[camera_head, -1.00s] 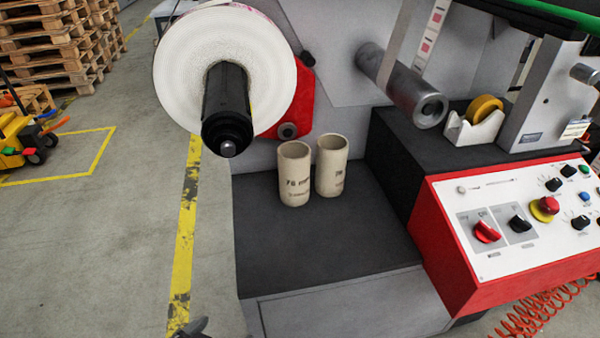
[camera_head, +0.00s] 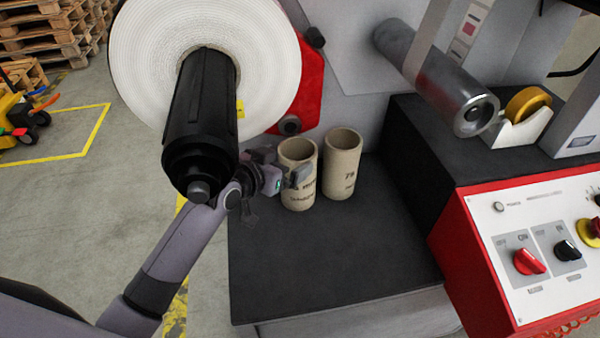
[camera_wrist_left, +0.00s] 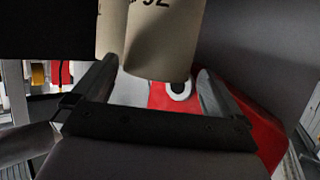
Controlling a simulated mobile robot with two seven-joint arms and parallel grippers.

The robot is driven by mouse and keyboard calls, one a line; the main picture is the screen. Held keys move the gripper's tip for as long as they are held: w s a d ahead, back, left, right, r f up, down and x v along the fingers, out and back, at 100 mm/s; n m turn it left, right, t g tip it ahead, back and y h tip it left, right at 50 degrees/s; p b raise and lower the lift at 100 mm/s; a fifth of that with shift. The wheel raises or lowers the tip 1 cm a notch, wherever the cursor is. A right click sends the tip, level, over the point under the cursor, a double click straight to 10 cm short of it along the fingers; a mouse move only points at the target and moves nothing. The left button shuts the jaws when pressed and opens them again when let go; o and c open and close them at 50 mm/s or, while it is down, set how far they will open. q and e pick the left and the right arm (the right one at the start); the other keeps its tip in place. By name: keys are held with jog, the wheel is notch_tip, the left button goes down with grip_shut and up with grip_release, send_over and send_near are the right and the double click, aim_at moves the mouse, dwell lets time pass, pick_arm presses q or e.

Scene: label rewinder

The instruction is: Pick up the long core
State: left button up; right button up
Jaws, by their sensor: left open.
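Two beige cardboard cores stand upright side by side on the dark shelf (camera_head: 330,260): a left core (camera_head: 298,195) and a right core (camera_head: 342,165). They look close in height, so I cannot tell which is the long one. My left gripper (camera_head: 285,168) is at the left core's left side, near its upper part, with one finger in front of it. In the left wrist view its open fingers (camera_wrist_left: 152,82) show with a printed core (camera_wrist_left: 162,40) between and beyond them. I cannot tell whether they touch it. My right gripper is not in view.
A large white label roll (camera_head: 135,60) on a black shaft (camera_head: 200,115) hangs just above my left forearm. A metal roller (camera_head: 435,80), a tape dispenser (camera_head: 520,130) and a red-edged control panel (camera_head: 540,225) are to the right. The shelf's front is clear.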

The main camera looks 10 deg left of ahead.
aim_at(307, 150)
pick_arm(q)
jog(key=shift+x, duration=2.85)
jog(key=shift+d, duration=0.1)
jog(key=c, duration=1.1)
jog(key=shift+r, duration=0.15)
